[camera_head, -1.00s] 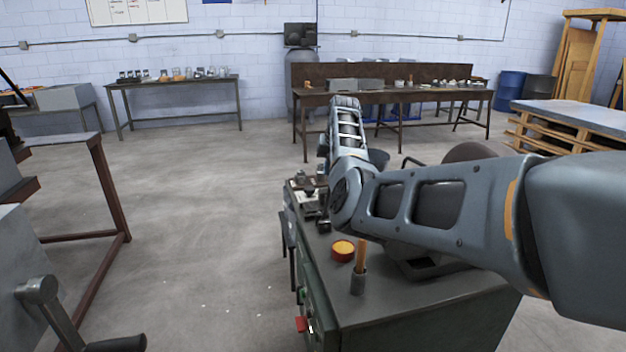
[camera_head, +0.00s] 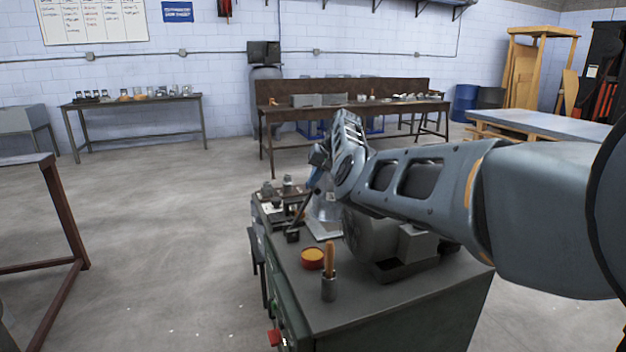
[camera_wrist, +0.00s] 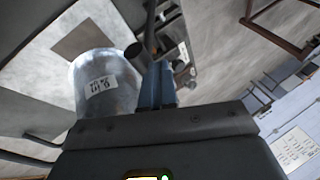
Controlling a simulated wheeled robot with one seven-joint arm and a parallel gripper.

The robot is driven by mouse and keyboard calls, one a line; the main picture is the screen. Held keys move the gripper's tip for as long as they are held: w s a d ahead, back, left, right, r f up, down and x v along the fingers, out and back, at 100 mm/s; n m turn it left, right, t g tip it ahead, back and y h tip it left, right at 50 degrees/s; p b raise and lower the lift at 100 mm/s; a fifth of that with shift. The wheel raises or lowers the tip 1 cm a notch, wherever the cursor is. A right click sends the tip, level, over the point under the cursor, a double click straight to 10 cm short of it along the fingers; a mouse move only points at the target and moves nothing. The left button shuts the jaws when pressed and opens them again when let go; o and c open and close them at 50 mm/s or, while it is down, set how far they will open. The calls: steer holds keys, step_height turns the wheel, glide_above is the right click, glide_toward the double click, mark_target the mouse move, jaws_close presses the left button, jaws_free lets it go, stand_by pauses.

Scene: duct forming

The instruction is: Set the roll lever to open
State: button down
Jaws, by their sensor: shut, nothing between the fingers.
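A slim dark rod (camera_head: 301,208), perhaps the roll lever, rises at a slant from the green machine's top, on its left side. In the wrist view a dark bar (camera_wrist: 150,28) runs up from beside the fingertips, with a round dark end (camera_wrist: 133,50) nearby. I cannot tell whether it is set to open. My gripper (camera_head: 315,174) is shut and empty, its blue fingers pointing down near the rod's upper end; the fingers also show in the wrist view (camera_wrist: 158,85). I cannot tell whether they touch the bar. A shiny labelled metal cylinder (camera_wrist: 112,75) is left of the fingers.
The green machine cabinet (camera_head: 400,290) carries an orange-filled tin (camera_head: 312,258), a cup with a wooden handle (camera_head: 329,288) and a grey motor-like housing (camera_head: 375,235). A rusty frame (camera_head: 62,215) stands at the left. Open floor lies between. Work tables stand at the back wall.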

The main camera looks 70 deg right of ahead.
steer(key=shift+s+d+f, duration=0.1)
steer(key=shift+s+d, duration=0.1)
steer(key=shift+s, duration=0.15)
steer(key=shift+w+a+r+p, duration=0.1)
steer(key=shift+w+r+p, duration=0.1)
steer(key=shift+r+p, duration=0.25)
steer(key=w+a+r+p+v, duration=0.1)
steer(key=w+v, duration=0.1)
steer(key=v, duration=0.9)
steer(key=shift+r, duration=0.25)
steer(key=shift+s+a, duration=0.15)
